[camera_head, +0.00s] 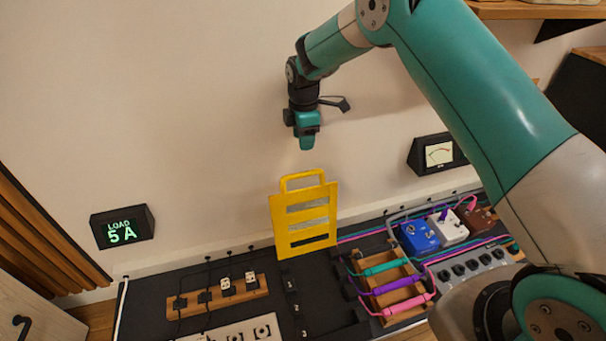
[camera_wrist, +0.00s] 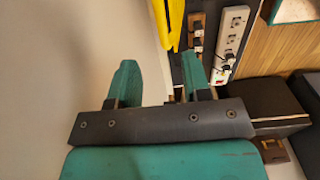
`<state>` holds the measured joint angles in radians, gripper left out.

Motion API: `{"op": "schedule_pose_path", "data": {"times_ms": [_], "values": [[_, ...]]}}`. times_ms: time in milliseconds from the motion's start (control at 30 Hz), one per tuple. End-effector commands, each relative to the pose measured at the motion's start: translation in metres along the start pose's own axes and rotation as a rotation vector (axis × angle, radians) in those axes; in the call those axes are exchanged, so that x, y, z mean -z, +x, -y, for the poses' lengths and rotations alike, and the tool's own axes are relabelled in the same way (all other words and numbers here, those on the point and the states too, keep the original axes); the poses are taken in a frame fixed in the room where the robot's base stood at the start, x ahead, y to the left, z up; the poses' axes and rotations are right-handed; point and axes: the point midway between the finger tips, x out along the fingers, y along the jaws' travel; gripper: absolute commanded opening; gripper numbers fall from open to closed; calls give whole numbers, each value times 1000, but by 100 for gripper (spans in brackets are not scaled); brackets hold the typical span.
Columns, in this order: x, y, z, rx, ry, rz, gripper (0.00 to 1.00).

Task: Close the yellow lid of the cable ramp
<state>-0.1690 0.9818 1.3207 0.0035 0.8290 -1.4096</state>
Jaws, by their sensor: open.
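The yellow lid (camera_head: 304,218) of the cable ramp stands raised, nearly upright, in the head view, with slots across it and a handle loop at its top. Part of the yellow lid (camera_wrist: 169,22) also shows at the top of the wrist view. The black cable ramp (camera_head: 289,291) runs below the lid's lower edge. My gripper (camera_head: 306,140) hangs above the lid's handle with a visible gap and points down. In the wrist view my gripper (camera_wrist: 161,80) has its two teal fingers apart, with nothing held between them.
A wooden cable rack (camera_head: 392,285), a blue pedal (camera_head: 418,237) and a white pedal (camera_head: 448,228) stand to the right. A load display (camera_head: 122,227) and a meter (camera_head: 438,154) are by the wall behind.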

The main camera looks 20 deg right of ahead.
Motion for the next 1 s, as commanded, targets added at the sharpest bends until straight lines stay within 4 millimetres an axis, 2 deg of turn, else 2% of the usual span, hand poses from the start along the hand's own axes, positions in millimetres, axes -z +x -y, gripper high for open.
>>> {"op": "schedule_pose_path", "data": {"times_ms": [33,200,400,500,700,967,1000], "values": [[0,16,1,3,0,0,44],[0,55,1,3,1,0,44],[0,95,1,2,1,0,44],[0,108,0,0,1,-1,44],[0,120,0,0,1,-1,44],[0,121,0,-1,1,-1,44],[0,121,0,-1,1,-1,40]]}}
